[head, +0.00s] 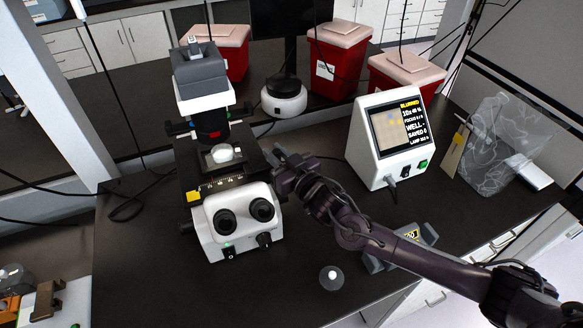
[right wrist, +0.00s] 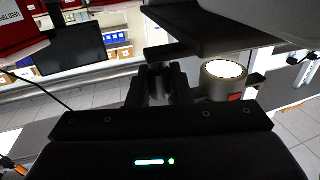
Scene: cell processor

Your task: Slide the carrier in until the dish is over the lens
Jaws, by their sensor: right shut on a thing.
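The microscope (head: 240,218) stands on the dark bench, with its black stage (head: 190,172) below the upper head. A pale dish (head: 223,153) sits near the middle of the stage, on what looks like the carrier. My right gripper (head: 280,158) is at the stage's right edge, shut on a small dark part that seems to belong to the carrier. In the right wrist view the fingers (right wrist: 162,85) are closed around it, below a dark slab. A grey cylinder with a bright round top (right wrist: 223,70), which looks like the lens, stands just right of the fingers. Its alignment with the dish is unclear.
A white display unit (head: 383,140) reading "BLURRED" stands to the right. Red bins (head: 340,62) line the back. Cables run behind the microscope.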

